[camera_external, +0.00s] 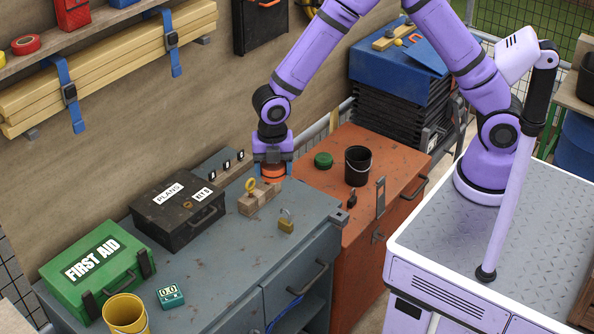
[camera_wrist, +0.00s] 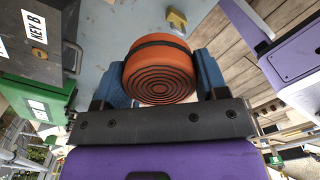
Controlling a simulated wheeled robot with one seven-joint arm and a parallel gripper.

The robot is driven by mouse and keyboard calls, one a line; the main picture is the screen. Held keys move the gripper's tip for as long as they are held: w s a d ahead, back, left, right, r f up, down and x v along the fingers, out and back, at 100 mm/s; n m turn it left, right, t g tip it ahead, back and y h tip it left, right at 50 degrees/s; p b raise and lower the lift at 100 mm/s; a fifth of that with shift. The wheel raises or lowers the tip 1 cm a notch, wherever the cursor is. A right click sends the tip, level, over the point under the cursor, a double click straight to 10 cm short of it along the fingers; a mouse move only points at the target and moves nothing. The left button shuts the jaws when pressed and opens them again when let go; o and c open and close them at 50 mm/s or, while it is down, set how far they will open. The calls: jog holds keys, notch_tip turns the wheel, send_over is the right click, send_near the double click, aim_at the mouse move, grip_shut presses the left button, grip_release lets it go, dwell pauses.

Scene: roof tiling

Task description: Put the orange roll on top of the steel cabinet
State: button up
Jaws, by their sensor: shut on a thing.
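My gripper (camera_external: 273,166) has its blue fingers closed on the two sides of the orange roll (camera_external: 272,174), at the back right of the grey steel cabinet (camera_external: 230,262). In the wrist view, the roll (camera_wrist: 160,78) sits between the blue fingers of my gripper (camera_wrist: 163,76), its spiral end facing the camera and a dark band around it. The grey cabinet top (camera_wrist: 105,30) shows beyond it. I cannot tell whether the roll touches the top or hangs just above it.
The cabinet top carries a black box (camera_external: 178,210), green first-aid case (camera_external: 95,262), yellow cup (camera_external: 126,314), small teal meter (camera_external: 170,296), wooden block (camera_external: 258,199) and brass padlock (camera_external: 286,221). An orange-red cabinet (camera_external: 340,215) with a black bucket (camera_external: 358,165) and green lid (camera_external: 323,160) adjoins it.

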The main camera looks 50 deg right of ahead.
jog(key=s+a+n, duration=0.5)
jog(key=s+a, duration=0.9)
jog(key=a, duration=0.2)
send_over(211, 286)
notch_tip(211, 286, down, 12)
jog(key=shift+s+f, duration=0.1)
jog(key=shift+f, duration=0.15)
jog(key=shift+a+f, duration=0.1)
jog(key=shift+f, duration=1.6)
jog(key=shift+f, duration=0.15)
jog(key=o, duration=1)
jog(key=shift+c, duration=0.2)
notch_tip(211, 286, up, 12)
